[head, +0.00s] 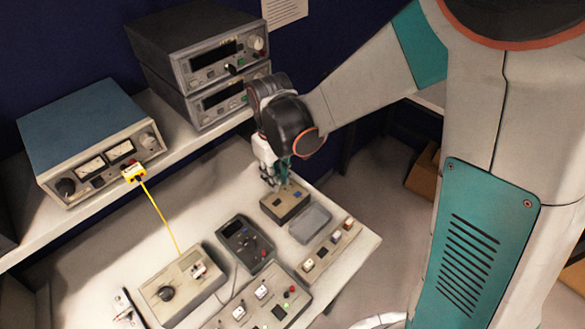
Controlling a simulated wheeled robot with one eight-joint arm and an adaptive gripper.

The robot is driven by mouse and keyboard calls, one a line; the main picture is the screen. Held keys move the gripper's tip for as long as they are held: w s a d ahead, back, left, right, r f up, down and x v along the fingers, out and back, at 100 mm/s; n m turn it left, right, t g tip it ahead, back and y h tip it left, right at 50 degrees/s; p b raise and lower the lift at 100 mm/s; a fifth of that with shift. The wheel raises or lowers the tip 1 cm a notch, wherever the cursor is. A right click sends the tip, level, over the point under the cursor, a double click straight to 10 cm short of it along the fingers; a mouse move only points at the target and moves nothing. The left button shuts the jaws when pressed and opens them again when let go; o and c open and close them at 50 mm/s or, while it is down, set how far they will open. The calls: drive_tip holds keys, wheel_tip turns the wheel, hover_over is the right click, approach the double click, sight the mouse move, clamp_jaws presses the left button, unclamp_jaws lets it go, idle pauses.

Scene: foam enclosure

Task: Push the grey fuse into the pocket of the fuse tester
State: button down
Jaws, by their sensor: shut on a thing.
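My gripper (276,184) points down over the beige box with a dark top (291,206), which looks like the fuse tester, near the far right part of the bench. Its fingers are closed, with their tips at or just above the back left part of the box top. The grey fuse is between the fingers, too small and covered to make out clearly. I cannot tell whether it touches the pocket. Dark marks show on the box top, but the pocket itself is not clear.
A grey tray (310,223) and a beige strip with small coloured blocks (330,248) lie just in front of the box. A dark handheld meter (245,243) and a knobbed box (182,286) stand to the left. Stacked instruments (205,60) rise on the shelf behind.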

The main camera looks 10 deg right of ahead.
drive_tip(key=shift+w+a, duration=0.1)
drive_tip(key=shift+a, duration=0.05)
drive_tip(key=shift+f+b, duration=0.1)
drive_tip(key=shift+b, duration=0.2)
drive_tip(key=shift+f+b, duration=2.25)
drive_tip(key=shift+f, duration=0.5)
drive_tip(key=shift+f+b, duration=1.55)
drive_tip(key=shift+b, duration=0.05)
drive_tip(key=c, duration=1.4)
unclamp_jaws()
drive_tip(key=shift+r, duration=0.1)
drive_tip(key=shift+r, duration=3.7)
